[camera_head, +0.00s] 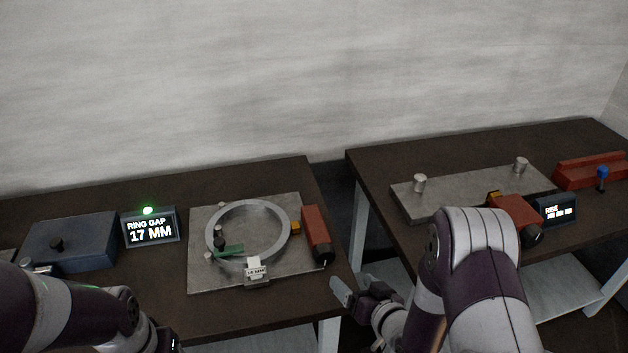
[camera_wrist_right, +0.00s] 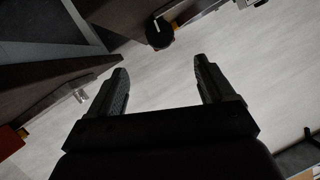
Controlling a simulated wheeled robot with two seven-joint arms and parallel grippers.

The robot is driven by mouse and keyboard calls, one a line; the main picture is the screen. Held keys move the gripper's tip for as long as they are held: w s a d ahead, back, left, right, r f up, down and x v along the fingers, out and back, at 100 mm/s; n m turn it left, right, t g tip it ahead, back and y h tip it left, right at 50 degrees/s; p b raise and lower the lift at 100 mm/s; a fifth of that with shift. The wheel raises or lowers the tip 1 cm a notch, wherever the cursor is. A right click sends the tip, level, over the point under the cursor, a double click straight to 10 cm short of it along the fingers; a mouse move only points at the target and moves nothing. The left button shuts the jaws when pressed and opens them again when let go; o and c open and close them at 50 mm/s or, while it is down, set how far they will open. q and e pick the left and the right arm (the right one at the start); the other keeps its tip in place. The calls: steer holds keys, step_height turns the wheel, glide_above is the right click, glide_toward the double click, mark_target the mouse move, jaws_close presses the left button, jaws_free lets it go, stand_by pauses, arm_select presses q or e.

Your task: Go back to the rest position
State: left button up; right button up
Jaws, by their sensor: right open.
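My right gripper (camera_head: 358,297) hangs in front of the gap between the two tables, with my right arm covering part of the right table. In the right wrist view its two fingers (camera_wrist_right: 162,85) are spread apart with nothing between them, over pale floor. My left arm comes in at the lower left of the head view, and its gripper fingers are not visible. A metal ring (camera_head: 284,216) lies on a grey plate (camera_head: 205,278) on the left table, with a green piece (camera_head: 229,251) at its inner left edge. A small label block (camera_head: 257,271) sits at the ring's front.
A display (camera_head: 150,230) reads "RING GAP 17 MM" under a lit green lamp (camera_head: 148,210). A blue box (camera_head: 75,243) stands left of it. The right table (camera_head: 375,170) carries a plate with two pegs (camera_head: 470,188), a red block (camera_head: 590,170) and a second display (camera_head: 556,210).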

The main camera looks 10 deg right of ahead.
steer(key=s+d+f+g+h, duration=0.35)
steer(key=s+f+g, duration=0.25)
steer(key=s+g, duration=0.2)
steer(key=s+a+r+g, duration=0.2)
steer(key=r, duration=0.4)
steer(key=s+a+r+n+g, duration=0.1)
steer(key=s+a+r+g, duration=0.1)
steer(key=r, duration=0.4)
steer(key=shift+s+a+r+n, duration=0.15)
steer(key=shift+s+a+n, duration=0.2)
steer(key=shift+s, duration=0.35)
steer(key=shift+r, duration=0.15)
